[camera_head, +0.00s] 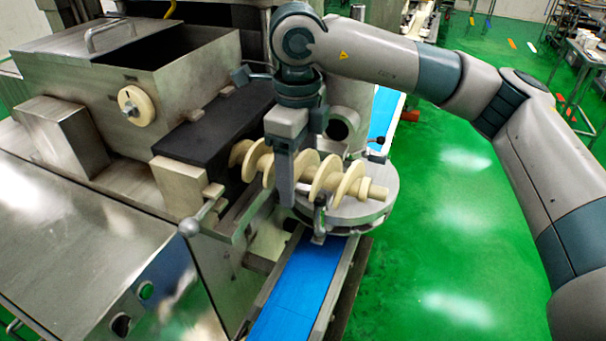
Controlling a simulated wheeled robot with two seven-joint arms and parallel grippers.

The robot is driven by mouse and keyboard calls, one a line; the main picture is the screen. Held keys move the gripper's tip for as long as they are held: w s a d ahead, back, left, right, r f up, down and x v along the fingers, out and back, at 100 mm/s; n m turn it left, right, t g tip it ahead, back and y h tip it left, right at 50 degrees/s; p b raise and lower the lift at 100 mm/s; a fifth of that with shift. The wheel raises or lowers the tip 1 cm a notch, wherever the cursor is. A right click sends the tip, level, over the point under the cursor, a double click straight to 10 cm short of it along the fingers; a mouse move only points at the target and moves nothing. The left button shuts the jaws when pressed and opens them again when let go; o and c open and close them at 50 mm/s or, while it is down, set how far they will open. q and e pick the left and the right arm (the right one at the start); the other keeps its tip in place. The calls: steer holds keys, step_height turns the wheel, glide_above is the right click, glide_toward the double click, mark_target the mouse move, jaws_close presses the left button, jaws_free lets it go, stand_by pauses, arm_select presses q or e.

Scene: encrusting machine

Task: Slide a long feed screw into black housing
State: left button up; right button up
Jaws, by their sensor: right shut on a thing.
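The long feed screw (326,176) is cream-coloured with wide spiral flights and a plain stub shaft at its right end. It lies nearly level, and its left end is at the opening of the black housing (213,134). How deep it reaches inside is hidden. My right gripper (288,190) comes down from above and is shut on the screw's middle, with flights showing on both sides of the fingers. My left gripper is not in view.
A steel hopper (185,75) with a cream knob (133,103) stands behind the housing. A ball-ended lever (190,226) sticks out in front. A round metal plate (345,211) and blue conveyor belt (300,290) lie below the screw. Green floor at right is open.

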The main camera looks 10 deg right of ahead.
mark_target(256, 141)
steer(key=shift+w+a+b, duration=0.2)
steer(key=shift+w+a, duration=0.55)
steer(key=shift+a, duration=0.35)
steer(key=shift+w+a+b, duration=0.15)
steer(key=shift+w+a, duration=0.55)
steer(key=shift+a, duration=0.4)
steer(key=shift+w+a+b, duration=0.2)
steer(key=shift+w+a, duration=0.55)
steer(key=shift+a, duration=0.35)
steer(key=o, duration=1.7)
steer(key=shift+o, duration=0.2)
steer(key=shift+r, duration=0.2)
steer(key=shift+r+p, duration=1.25)
steer(key=shift+r, duration=2.3)
